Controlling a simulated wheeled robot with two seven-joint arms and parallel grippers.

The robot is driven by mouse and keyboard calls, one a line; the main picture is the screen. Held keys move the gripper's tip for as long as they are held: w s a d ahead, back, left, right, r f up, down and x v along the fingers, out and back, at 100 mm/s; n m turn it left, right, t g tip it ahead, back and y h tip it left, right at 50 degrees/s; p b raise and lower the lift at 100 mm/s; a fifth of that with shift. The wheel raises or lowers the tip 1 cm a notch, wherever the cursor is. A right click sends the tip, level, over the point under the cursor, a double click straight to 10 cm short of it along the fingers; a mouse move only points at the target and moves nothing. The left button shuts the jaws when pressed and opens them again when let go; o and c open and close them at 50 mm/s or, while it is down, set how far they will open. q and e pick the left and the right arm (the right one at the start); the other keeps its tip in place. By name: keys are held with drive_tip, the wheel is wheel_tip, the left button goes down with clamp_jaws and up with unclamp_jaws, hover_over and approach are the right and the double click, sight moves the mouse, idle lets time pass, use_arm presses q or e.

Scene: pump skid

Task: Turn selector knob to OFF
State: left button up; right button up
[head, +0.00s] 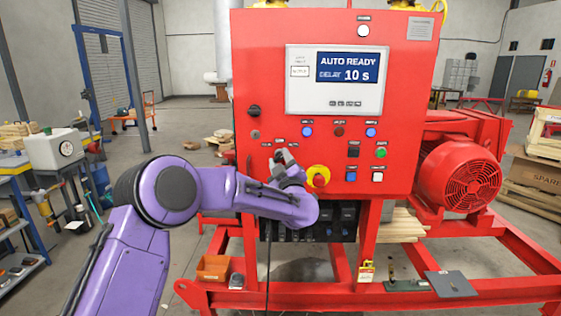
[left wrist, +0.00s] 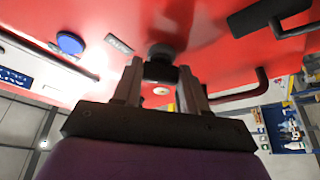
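The red control panel (head: 335,220) fills the middle of the head view. My left gripper (head: 284,156) is up against its lower left face, at a spot with small labels around it. It hides most of the selector knob there. In the left wrist view the black selector knob (left wrist: 161,70) sits between the two fingertips of my left gripper (left wrist: 160,82). The fingers flank it closely and appear to touch both sides. The knob's pointing direction is hard to read. The panel screen (head: 347,76) reads "AUTO READY" and "DELAY 10 s". My right gripper is not in view.
Another black knob (head: 254,111) is higher on the panel's left. A red and yellow emergency stop (head: 319,177) is just right of my left gripper. A red motor (head: 466,175) stands at the right. A workbench (head: 40,185) is at the left.

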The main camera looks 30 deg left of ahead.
use_arm(q)
drive_tip(key=shift+n, duration=0.3)
drive_tip(key=shift+n+g+b, duration=0.4)
drive_tip(key=shift+n+b, duration=0.15)
drive_tip(key=shift+n, duration=0.05)
drive_tip(key=n+g+b, duration=0.1)
drive_tip(key=n, duration=0.1)
drive_tip(key=shift+d+n, duration=0.1)
drive_tip(key=shift+n, duration=0.3)
drive_tip(key=n+g+b, duration=0.1)
drive_tip(key=n, duration=0.2)
drive_tip(key=n+g+b, duration=0.1)
drive_tip(key=n, duration=0.2)
drive_tip(key=shift+r+h, duration=0.15)
drive_tip(key=shift+h, duration=0.15)
drive_tip(key=o, duration=1.1)
drive_tip(key=shift+c, duration=0.2)
drive_tip(key=shift+d+b, duration=0.1)
drive_tip(key=shift+b, duration=0.2)
